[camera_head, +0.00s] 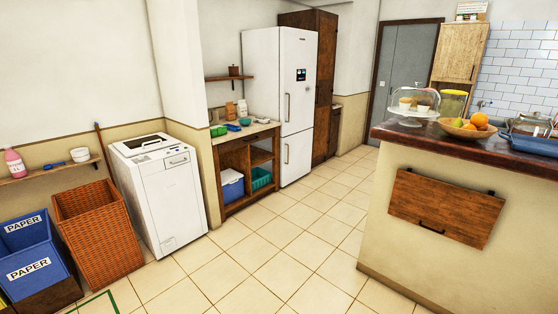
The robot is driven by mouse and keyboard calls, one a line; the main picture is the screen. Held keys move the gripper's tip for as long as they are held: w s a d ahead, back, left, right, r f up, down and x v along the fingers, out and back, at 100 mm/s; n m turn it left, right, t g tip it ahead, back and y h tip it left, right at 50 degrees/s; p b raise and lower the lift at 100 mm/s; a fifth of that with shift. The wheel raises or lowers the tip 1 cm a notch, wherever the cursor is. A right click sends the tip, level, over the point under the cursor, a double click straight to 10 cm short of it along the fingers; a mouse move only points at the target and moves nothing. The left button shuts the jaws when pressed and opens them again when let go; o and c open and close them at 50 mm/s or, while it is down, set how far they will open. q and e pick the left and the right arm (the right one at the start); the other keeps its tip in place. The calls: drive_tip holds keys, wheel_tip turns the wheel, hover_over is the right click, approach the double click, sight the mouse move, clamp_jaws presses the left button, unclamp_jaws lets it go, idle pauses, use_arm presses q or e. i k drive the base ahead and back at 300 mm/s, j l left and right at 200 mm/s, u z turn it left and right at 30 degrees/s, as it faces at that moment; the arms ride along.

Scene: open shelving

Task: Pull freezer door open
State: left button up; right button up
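A tall white fridge-freezer (281,100) stands against the back wall, left of a brown wooden cabinet. Its upper door (299,85) is larger and has a small dark panel and a vertical handle (287,107). Its lower door (297,157) is shorter and has its own vertical handle (287,153). Both doors look shut. The fridge-freezer is across the room from me. Neither of my grippers shows in this view.
Tiled floor (276,231) lies clear up to the fridge-freezer. A counter island (420,215) with a wooden top stands at the right. A wooden shelf unit (225,178), white washing machine (164,194), wicker basket (97,232) and blue paper bins (31,262) line the left.

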sight(295, 149)
drive_tip(key=i, duration=4)
drive_tip(key=i+u, duration=0.15)
drive_tip(key=i, duration=0.7)
drive_tip(key=i+u, duration=0.15)
drive_tip(key=i, duration=0.75)
drive_tip(key=i+l+u, duration=0.15)
drive_tip(key=i, duration=0.7)
drive_tip(key=l, duration=0.1)
